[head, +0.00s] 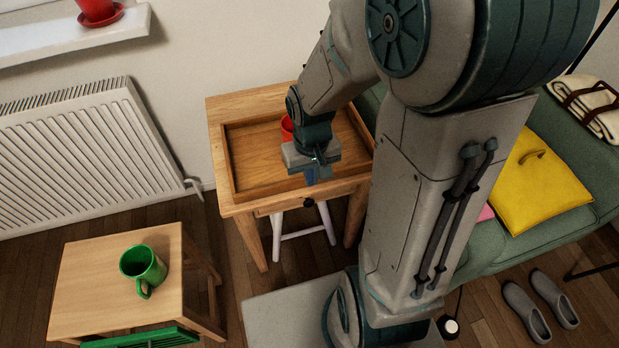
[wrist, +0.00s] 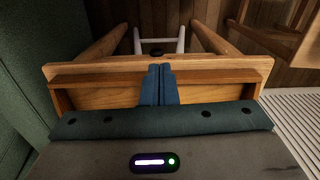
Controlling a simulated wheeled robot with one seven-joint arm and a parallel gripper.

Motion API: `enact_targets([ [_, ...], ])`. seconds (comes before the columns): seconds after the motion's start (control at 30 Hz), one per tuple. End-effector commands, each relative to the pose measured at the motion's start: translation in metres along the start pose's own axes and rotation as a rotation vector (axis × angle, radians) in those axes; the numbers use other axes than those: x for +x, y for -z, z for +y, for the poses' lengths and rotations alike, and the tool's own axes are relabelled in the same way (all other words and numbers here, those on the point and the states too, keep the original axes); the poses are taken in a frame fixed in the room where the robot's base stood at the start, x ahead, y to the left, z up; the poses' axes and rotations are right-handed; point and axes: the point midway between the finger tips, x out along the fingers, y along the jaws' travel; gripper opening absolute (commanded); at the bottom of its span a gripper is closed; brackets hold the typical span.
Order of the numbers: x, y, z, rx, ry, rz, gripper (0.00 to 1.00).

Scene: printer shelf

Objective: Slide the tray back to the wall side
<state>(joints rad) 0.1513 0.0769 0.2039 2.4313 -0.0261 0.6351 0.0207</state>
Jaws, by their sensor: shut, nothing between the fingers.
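The wooden tray (head: 258,158) lies on a small wooden side table (head: 238,109) against the wall. A bare strip of tabletop shows between the tray and the wall, and the tray's front side is close to the table's front edge. A red cup (head: 287,129) stands in the tray, partly hidden behind my arm. My gripper (head: 313,178) is shut and empty, pointing down over the front part of the tray. In the wrist view its blue fingers (wrist: 159,72) are together over the tray's front wall (wrist: 90,80); contact cannot be told.
A green sofa (head: 570,235) with a yellow cushion (head: 540,180) stands right of the table. A low wooden stool (head: 90,285) with a green mug (head: 142,266) is at front left. A white radiator (head: 80,155) is on the wall at left. Grey shoes (head: 540,305) lie on the floor.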

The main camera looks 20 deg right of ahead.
Motion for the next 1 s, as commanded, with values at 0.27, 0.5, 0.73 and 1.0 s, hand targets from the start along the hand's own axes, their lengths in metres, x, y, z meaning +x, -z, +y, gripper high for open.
enact_targets([
  [0.27, 0.052, -0.002, 0.007, 0.022, 0.001, -0.006, 0.00],
  [0.5, 0.103, -0.002, 0.006, 0.018, 0.001, -0.004, 0.00],
  [0.73, 0.096, 0.031, 0.006, 0.016, 0.000, 0.001, 0.00],
  [1.0, 0.095, 0.040, 0.006, 0.016, 0.000, 0.001, 0.00],
])
